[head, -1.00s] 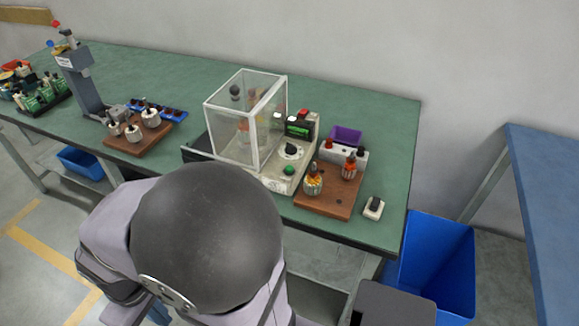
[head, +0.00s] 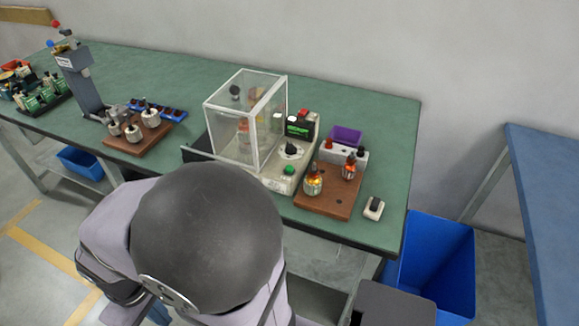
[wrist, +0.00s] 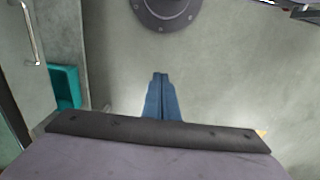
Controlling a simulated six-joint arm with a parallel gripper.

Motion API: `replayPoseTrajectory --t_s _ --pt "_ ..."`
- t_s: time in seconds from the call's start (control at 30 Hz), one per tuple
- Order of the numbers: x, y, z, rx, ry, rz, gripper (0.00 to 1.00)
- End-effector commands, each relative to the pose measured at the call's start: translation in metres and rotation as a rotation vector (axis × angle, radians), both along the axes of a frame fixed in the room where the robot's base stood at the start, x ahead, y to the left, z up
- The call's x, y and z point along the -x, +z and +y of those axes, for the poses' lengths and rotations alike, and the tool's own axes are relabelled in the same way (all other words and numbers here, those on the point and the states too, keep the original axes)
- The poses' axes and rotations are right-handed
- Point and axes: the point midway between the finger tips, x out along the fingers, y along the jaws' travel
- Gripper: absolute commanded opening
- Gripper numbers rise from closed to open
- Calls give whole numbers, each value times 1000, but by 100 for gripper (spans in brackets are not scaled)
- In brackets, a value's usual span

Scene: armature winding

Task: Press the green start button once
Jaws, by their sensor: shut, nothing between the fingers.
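The green start button (head: 289,170) is on the front of the pale control base of the winding machine (head: 277,184), below a black knob (head: 291,150). Nothing touches it in the head view. My gripper (wrist: 160,74) shows in the wrist view as two blue fingers, closed together and empty, over bare grey floor. A small blue part of it shows at the lower edge of the head view, below the large dark joint of my arm. The gripper is well away from the button, on the near side of the bench.
A clear box (head: 245,120) stands left of the control panel. A wooden board (head: 325,207) with orange-wound armatures is right of the button, and a small switch box (head: 374,208) lies beyond it. The green bench (head: 371,120) has its front edge between my arm and the machine.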

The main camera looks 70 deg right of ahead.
Motion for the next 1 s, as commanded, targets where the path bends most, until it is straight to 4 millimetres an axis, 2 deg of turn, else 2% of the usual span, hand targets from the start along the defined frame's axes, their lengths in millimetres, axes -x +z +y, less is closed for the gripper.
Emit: replayPoseTrajectory --t_s 0.37,0.57,0.77,1.0 --pt "-3 5 -4 -7 -33 6 0" --pt "-17 24 -22 -40 -186 29 0" --pt "-39 52 -62 -110 -455 63 0" --pt "-59 85 -129 -229 -818 88 0"
